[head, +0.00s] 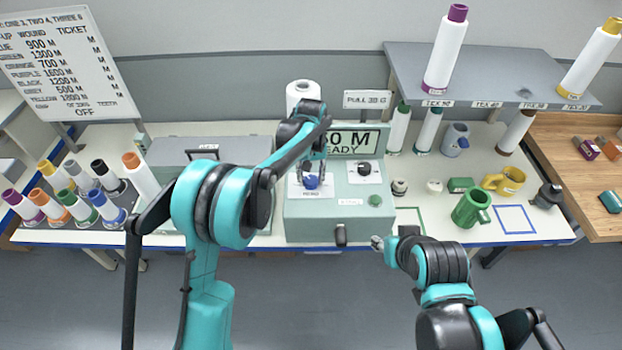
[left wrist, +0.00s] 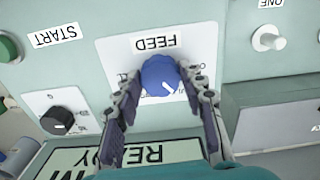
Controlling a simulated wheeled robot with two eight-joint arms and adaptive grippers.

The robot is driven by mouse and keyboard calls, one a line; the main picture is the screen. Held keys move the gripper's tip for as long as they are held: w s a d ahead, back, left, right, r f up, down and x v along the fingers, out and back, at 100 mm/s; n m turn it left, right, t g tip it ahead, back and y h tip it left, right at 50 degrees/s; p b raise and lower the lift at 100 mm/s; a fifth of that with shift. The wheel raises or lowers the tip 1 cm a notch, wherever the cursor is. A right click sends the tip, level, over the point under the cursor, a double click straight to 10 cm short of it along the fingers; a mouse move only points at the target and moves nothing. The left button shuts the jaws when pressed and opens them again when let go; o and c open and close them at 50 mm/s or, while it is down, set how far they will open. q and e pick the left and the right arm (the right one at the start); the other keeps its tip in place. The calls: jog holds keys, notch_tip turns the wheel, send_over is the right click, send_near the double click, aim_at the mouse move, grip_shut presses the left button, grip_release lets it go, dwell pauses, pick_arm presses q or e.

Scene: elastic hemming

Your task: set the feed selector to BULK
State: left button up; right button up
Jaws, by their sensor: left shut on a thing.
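The feed selector is a blue knob (head: 311,182) on a white plate on the front of the pale green machine (head: 330,218). In the left wrist view the blue knob (left wrist: 160,76) sits below an upside-down FEED label, with a small white mark near its lower edge. Position lettering beside it is mostly hidden by the fingers, so I cannot read the setting. My left gripper (head: 312,168) is shut on the knob, one finger on each side; its fingers also show in the left wrist view (left wrist: 163,97). My right gripper (head: 378,243) is low in front of the machine, away from the knob.
A black knob (head: 364,168) and a green START button (head: 375,200) are right of the selector. The machine's display (head: 358,142) ends in "0 M READY". Several thread cones stand at the left.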

aim_at(311, 180)
pick_arm(q)
jog(key=shift+m, duration=0.6)
jog(key=o, duration=1.2)
jog(key=shift+c, duration=0.2)
jog(key=shift+r, duration=0.1)
notch_tip(311, 180, up, 12)
